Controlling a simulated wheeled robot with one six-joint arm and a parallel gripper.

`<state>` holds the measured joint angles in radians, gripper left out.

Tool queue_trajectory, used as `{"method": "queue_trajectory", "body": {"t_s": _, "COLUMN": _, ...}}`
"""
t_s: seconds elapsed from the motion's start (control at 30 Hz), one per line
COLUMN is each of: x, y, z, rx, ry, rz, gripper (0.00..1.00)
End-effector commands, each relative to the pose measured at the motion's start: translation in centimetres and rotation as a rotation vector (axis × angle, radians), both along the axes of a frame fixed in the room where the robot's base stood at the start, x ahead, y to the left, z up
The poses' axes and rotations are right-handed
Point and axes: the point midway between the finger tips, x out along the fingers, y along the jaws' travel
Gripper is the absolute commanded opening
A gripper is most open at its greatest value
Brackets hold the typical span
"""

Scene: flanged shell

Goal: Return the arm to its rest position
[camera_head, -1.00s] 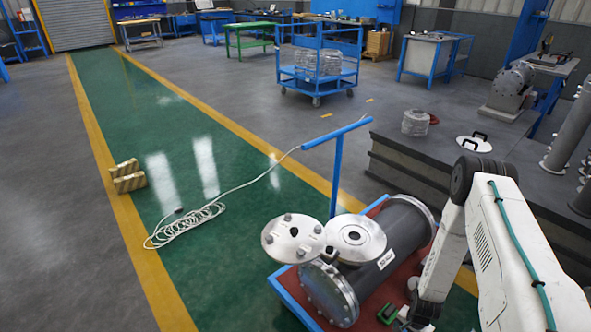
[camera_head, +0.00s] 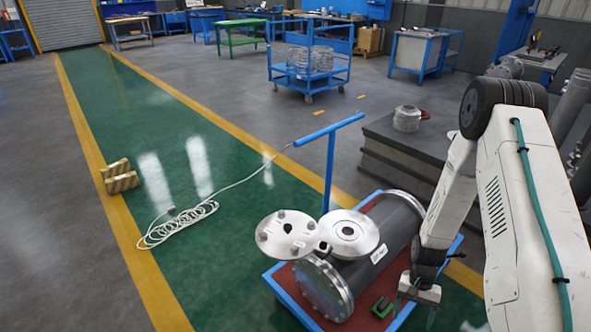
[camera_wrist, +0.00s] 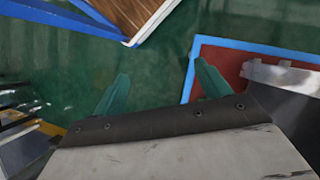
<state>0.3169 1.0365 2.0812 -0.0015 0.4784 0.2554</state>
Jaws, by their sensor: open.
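My white arm (camera_head: 525,200) with a green hose rises at the right of the head view and bends down at a dark joint. My gripper (camera_head: 413,312) hangs from it, low beside the right edge of the blue-edged cart, pointing down. In the wrist view its two green fingers (camera_wrist: 162,88) are spread apart with nothing between them. The grey flanged shell (camera_head: 385,235) lies on the cart to the left of the gripper, apart from it in the picture.
The blue-edged cart (camera_head: 283,283) has a red deck, an upright handle and a small green block (camera_head: 382,307). An open steel cover (camera_head: 289,235) tilts off the shell. A dark platform (camera_head: 428,148) stands behind. A coiled white cable (camera_head: 180,225) lies on the green lane.

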Motion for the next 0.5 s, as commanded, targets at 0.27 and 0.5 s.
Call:
{"method": "queue_trajectory", "body": {"t_s": 0.27, "x": 1.2, "y": 1.6, "z": 14.5, "rx": 0.042, "ry": 0.000, "rz": 0.134, "gripper": 0.76}}
{"method": "queue_trajectory", "body": {"t_s": 0.5, "x": -0.2, "y": 3.5, "z": 25.3, "rx": 0.060, "ry": -0.028, "rz": 0.236, "gripper": 0.76}}
